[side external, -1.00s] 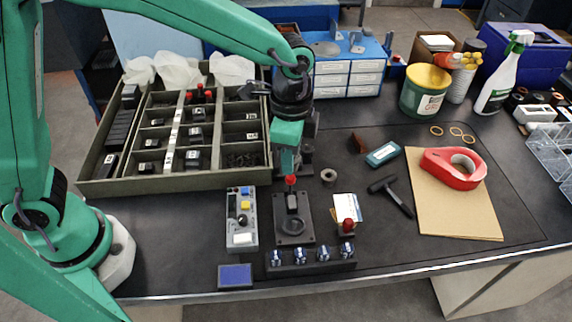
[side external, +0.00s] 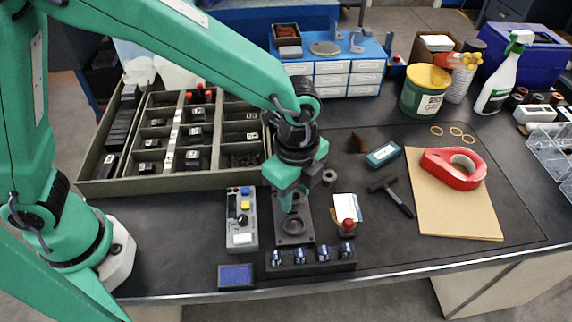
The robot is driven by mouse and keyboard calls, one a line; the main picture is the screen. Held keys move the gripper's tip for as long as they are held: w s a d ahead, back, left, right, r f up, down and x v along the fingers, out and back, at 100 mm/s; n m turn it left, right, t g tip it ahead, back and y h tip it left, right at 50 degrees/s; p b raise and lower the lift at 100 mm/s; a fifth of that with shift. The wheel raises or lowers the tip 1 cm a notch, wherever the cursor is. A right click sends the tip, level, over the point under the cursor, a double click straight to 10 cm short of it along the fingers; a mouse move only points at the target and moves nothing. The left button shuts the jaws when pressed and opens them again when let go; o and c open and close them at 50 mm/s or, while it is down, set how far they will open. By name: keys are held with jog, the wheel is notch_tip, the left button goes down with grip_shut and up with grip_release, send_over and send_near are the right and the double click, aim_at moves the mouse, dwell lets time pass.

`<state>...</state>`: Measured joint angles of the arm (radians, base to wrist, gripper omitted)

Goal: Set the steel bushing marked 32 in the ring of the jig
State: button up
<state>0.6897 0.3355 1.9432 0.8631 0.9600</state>
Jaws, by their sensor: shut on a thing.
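The jig (side external: 308,232) is a dark plate near the front edge of the bench, with a round ring (side external: 293,225) on it. A grey steel ring-shaped bushing (side external: 329,177) lies on the mat to the right of my gripper; its marking is too small to read. My gripper (side external: 290,205) points down at the back part of the jig, behind the ring. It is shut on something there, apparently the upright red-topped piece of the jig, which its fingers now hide. No bushing shows in the ring.
A compartment tray (side external: 178,181) stands at the left. A control box (side external: 242,225) is left of the jig, a block with several shiny knobs (side external: 310,261) in front. A red-knobbed piece (side external: 348,227), white card (side external: 345,205) and black hammer (side external: 392,195) lie to the right.

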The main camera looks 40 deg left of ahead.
aim_at(294, 221)
jog(key=shift+f, duration=0.1)
jog(key=shift+f, duration=2.35)
jog(key=shift+f, duration=1.4)
dwell(0.3)
jog(key=o, duration=1.1)
jog(key=shift+r, duration=3.9)
